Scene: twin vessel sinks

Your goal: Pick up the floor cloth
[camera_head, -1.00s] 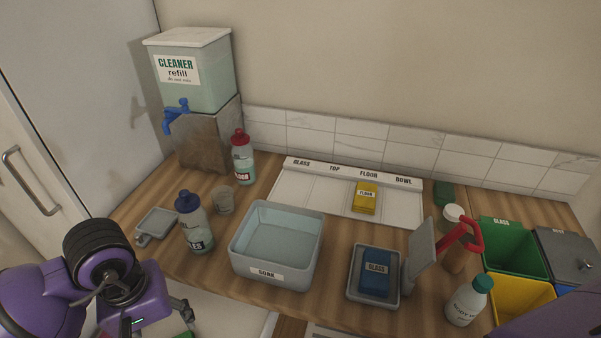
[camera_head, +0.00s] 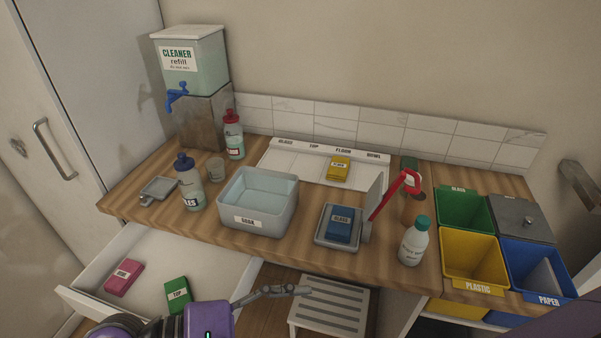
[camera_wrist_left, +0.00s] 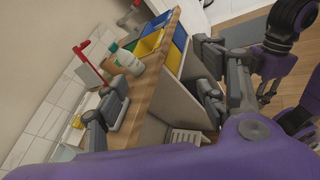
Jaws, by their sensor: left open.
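The yellow floor cloth (camera_head: 338,168), labelled FLOOR, lies in the FLOOR slot of the white labelled tray (camera_head: 280,166) at the back of the counter. My left gripper (camera_head: 290,291) is in front of the counter, low in the head view, beside the open drawer and well away from the cloth. In the left wrist view its fingers (camera_wrist_left: 160,82) are apart with nothing between them. My right arm shows at the right of the wrist view, but its finger state is unclear.
The open drawer (camera_head: 98,301) holds pink and green cloths. Bins (camera_head: 474,258) stand right; a step stool (camera_head: 331,308) stands below.

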